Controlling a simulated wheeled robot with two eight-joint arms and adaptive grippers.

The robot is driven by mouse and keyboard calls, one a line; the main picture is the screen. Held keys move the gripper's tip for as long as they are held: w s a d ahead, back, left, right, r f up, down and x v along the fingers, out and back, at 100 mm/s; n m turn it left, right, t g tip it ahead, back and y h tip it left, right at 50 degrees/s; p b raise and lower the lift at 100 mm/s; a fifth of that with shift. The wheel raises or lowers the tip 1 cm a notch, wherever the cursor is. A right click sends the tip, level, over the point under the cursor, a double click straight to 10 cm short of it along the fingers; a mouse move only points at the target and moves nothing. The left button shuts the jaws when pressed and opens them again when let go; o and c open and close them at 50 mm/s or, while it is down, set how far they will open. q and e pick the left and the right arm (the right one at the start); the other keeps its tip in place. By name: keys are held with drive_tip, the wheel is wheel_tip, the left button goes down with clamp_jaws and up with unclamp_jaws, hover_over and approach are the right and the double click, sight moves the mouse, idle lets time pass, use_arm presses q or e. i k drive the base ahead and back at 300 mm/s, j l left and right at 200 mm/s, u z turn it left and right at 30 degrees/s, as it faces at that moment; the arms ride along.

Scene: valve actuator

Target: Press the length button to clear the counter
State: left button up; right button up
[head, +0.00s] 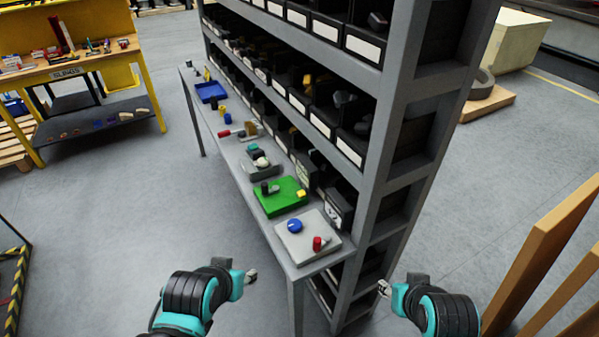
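A grey narrow table (238,165) runs along the front of a tall shelf. A dark box-shaped unit with a pale face (338,211) stands at its near end, against the shelf. I cannot make out a counter display or a length button on it. My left gripper (251,276) is left of the table's near end, in the air. My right gripper (383,288) is right of the table, near the shelf's front post. Both grippers are apart from the table and seem empty. Their fingers are too small to read.
A grey plate (305,245) with a blue knob and a red part lies at the table's near end. Behind it are a green plate (271,205) and a blue tray (211,92). The shelf (392,120) holds black bins. Brown boards (535,260) lean at the right.

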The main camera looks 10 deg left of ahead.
sight(301, 193)
drive_tip(key=k+j+z, duration=0.1)
drive_tip(key=j, duration=0.35)
drive_tip(key=k+j+z, duration=0.15)
drive_tip(key=k+j, duration=0.15)
drive_tip(key=k+j+z, duration=0.1)
drive_tip(key=k+j, duration=0.15)
drive_tip(key=j, duration=0.3)
